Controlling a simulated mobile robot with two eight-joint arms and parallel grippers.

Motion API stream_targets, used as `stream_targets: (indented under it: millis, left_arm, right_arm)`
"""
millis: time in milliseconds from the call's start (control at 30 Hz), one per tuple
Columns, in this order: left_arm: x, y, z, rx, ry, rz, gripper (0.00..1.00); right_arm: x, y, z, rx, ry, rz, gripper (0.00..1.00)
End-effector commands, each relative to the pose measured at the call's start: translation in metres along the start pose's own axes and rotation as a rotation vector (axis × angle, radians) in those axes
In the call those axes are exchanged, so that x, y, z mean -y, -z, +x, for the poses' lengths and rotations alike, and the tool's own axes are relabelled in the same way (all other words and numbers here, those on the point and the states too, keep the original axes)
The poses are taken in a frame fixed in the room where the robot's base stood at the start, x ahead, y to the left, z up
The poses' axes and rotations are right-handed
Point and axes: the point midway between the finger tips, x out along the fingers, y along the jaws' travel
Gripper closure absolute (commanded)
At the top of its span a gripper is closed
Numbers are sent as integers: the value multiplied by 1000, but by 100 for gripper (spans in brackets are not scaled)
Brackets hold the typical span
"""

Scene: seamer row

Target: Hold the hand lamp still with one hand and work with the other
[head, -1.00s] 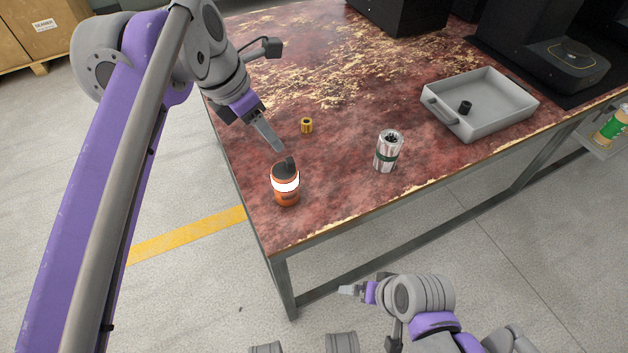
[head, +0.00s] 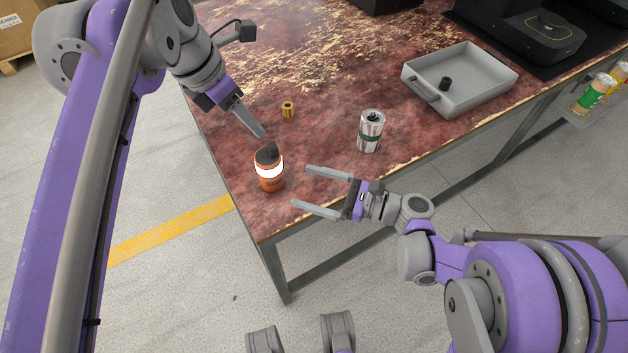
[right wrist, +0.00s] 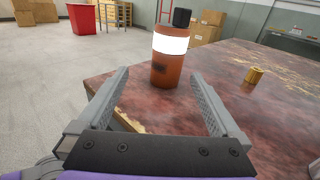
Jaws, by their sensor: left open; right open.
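The hand lamp (head: 270,182) is an orange cylinder with a glowing white band and a black top. It stands upright near the table's front left corner. My left gripper (head: 262,134) is open, its fingers seen edge-on just behind the lamp's black top; I cannot tell whether they touch it. My right gripper (head: 300,186) is open and empty at the table's front edge, its fingers pointing at the lamp from the right. In the right wrist view the lamp (right wrist: 165,72) appears between the two fingers, beyond their tips and apart from them.
A small brass-coloured ringed part (head: 288,109) lies behind the lamp. A grey tray (head: 480,97) holding a small black part sits further right.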

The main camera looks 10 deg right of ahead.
Motion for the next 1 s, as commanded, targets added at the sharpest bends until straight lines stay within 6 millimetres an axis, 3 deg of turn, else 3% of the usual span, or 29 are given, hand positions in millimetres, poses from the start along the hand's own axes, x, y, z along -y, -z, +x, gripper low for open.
stream_targets:
  millis: [233,700,1000]
  left_arm:
    - [0,0,0,0,0,0,50]
    - [0,0,0,0,0,0,50]
    - [0,0,0,0,0,0,50]
  right_arm:
    - [13,-1,10,29,21,34,0]
    - [14,-3,89,27,19,31,0]
    - [15,-3,107,26,21,31,0]
